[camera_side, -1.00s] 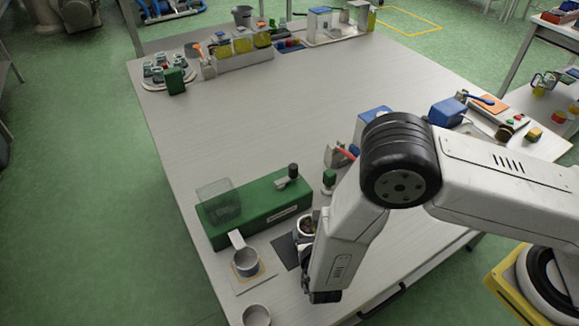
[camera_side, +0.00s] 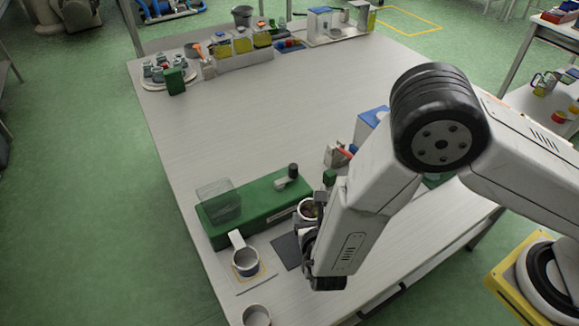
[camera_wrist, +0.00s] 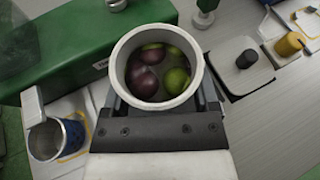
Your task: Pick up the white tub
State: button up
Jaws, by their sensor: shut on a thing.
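The white tub (camera_wrist: 198,72) is round and open at the top, with several purple and green olives inside. My gripper (camera_wrist: 158,106) is shut on the tub, with a finger at each side of its lower wall. In the side view the tub (camera_side: 304,214) shows only in part, upright and apparently above the dark mat (camera_side: 287,250). My gripper (camera_side: 309,238) is largely hidden there behind my own wrist. The tub's underside is not visible.
A green machine (camera_side: 262,206) with a clear hopper stands close behind the tub. A green-topped item (camera_side: 329,178) is close by. The table's middle is clear.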

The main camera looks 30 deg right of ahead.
jog(key=shift+r, duration=1.05)
jog(key=shift+r, duration=0.35)
jog(key=shift+r, duration=2.3)
jog(key=shift+w+a+r, duration=0.1)
jog(key=shift+w+a, duration=0.55)
jog(key=shift+a, duration=0.35)
jog(key=shift+w+a, duration=1.65)
jog(key=shift+a, duration=4.3)
jog(key=shift+w+a, duration=1.65)
jog(key=shift+a, duration=4.3)
jog(key=shift+a+f, duration=0.1)
jog(key=shift+f, duration=2.55)
